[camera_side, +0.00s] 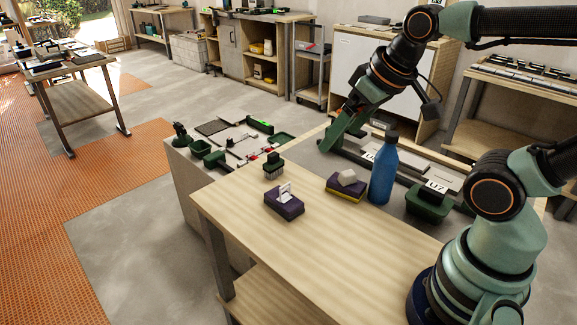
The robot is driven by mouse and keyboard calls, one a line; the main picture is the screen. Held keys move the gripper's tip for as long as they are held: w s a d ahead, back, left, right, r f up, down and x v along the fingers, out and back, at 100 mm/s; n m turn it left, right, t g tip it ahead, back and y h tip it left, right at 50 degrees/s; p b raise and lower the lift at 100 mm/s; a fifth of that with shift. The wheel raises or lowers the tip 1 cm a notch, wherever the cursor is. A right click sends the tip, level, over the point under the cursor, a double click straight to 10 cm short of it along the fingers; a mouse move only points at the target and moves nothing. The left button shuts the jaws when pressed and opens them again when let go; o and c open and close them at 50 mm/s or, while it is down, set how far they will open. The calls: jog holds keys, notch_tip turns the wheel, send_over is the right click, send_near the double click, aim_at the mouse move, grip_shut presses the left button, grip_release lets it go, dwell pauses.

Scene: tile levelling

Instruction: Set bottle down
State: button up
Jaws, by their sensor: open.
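The blue bottle (383,172) with a dark cap stands upright on the light wood tabletop (330,245), near its back edge. My gripper (336,138) is open, with nothing seen in its jaws. It hangs up and to the left of the bottle in the picture, apart from it. The full spread of its fingers is hard to make out from this side.
A purple-and-yellow sponge block (345,191) lies just left of the bottle. A purple box with white tissue (284,205) and a green brush (273,168) lie farther left. A dark green tub (428,205) is on the right. The front tabletop is clear.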

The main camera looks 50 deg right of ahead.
dwell(0.4)
jog(key=m+g, duration=0.6)
jog(key=m, duration=1.4)
send_near(387, 158)
jog(key=shift+w+d+r, duration=0.1)
jog(key=shift+w+d, duration=0.05)
jog(key=shift+d, duration=0.35)
jog(key=shift+w+d+r, duration=0.1)
jog(key=shift+w+d, duration=0.1)
jog(key=shift+d, duration=0.3)
jog(key=shift+d+f, duration=0.1)
jog(key=shift+f, duration=0.3)
notch_tip(387, 158, down, 11)
jog(key=shift+s+f, duration=0.1)
jog(key=shift+f, duration=0.1)
jog(key=shift+r, duration=0.1)
grip_shut()
